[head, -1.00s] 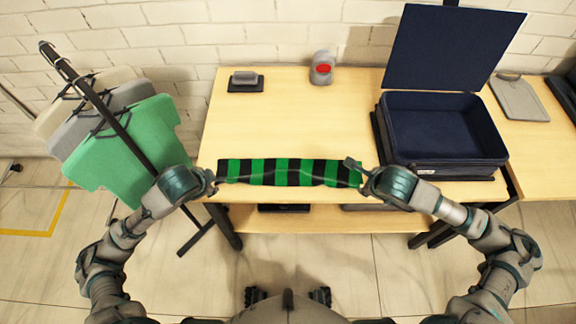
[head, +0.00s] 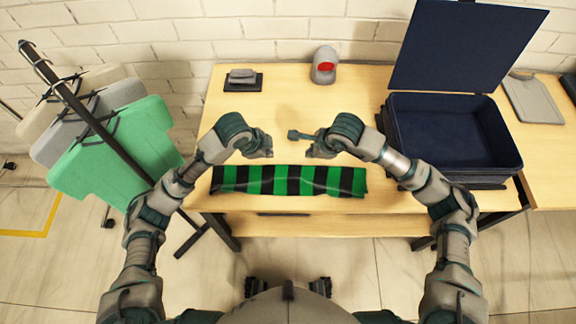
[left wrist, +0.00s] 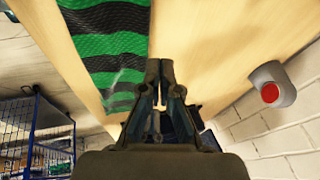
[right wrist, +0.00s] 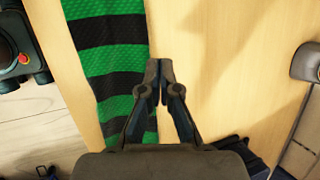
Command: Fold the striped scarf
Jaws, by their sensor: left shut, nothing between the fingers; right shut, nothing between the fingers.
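The green and black striped scarf (head: 289,180) lies as a long, narrow strip along the front edge of the wooden table, with slight wrinkles. My left gripper (head: 268,150) is shut and empty above the table, just behind the scarf's middle. My right gripper (head: 296,137) is shut and empty, also behind the scarf, to the right of the left gripper. The scarf also shows in the left wrist view (left wrist: 112,45), left of the shut fingers (left wrist: 160,72), and in the right wrist view (right wrist: 110,60), beside the shut fingers (right wrist: 158,72). Neither gripper touches the scarf.
An open dark blue box (head: 500,145) stands on the table at the right. A grey device with a red spot (head: 324,66) and a small grey item on a black pad (head: 242,80) sit at the back. Shirts (head: 120,150) hang on a rack at the left. The table's middle is clear.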

